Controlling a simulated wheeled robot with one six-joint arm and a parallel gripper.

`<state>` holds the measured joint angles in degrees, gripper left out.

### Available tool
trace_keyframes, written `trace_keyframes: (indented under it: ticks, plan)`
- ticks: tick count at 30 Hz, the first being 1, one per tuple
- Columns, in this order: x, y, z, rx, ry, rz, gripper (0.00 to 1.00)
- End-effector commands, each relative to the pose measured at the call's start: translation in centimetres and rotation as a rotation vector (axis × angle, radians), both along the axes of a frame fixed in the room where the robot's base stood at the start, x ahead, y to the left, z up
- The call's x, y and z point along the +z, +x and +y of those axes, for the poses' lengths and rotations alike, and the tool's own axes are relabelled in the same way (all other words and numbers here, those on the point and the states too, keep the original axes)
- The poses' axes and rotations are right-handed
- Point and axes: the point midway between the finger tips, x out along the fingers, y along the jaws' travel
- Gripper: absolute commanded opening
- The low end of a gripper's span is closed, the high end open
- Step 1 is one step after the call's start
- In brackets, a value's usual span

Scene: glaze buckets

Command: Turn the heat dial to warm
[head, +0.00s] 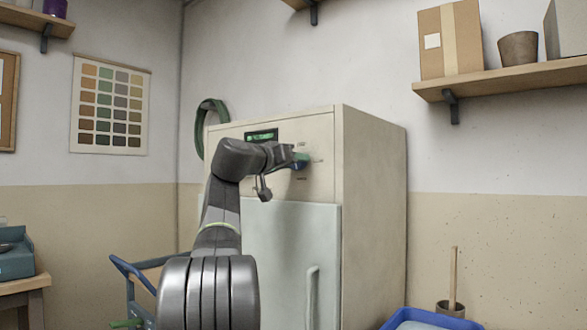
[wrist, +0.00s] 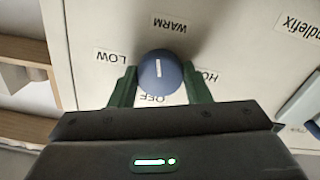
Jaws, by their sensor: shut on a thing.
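The heat dial (wrist: 160,72) is a round blue knob with a white line, on the cream front panel of a kiln-like cabinet (head: 375,210). In the wrist view, WARM (wrist: 171,24) is above it, LOW (wrist: 110,57) left, OFF (wrist: 152,98) below and HOT (wrist: 208,76) right, partly hidden. The line runs nearly upright, along the WARM–OFF direction; I cannot tell for sure which end is the pointer. My gripper (head: 300,160) is shut on the dial, one green finger on each side. In the head view the fingers hide most of the dial.
A green-lit display (head: 262,136) sits left of the dial. Below is a pale door (head: 285,250) with an upright handle (head: 312,295). A blue-handled cart (head: 140,275) stands left, and a blue tub (head: 430,318) is at the lower right.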

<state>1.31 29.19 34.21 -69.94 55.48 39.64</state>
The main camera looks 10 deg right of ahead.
Motion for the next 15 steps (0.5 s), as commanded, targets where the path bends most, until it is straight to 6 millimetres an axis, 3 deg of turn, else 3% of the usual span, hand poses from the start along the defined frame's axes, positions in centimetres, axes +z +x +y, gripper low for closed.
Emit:
trace_keyframes:
  ticks: [15]
  plan:
    - [-0.38,0.12,-0.04,-0.003,0.173,-0.213,0.21]
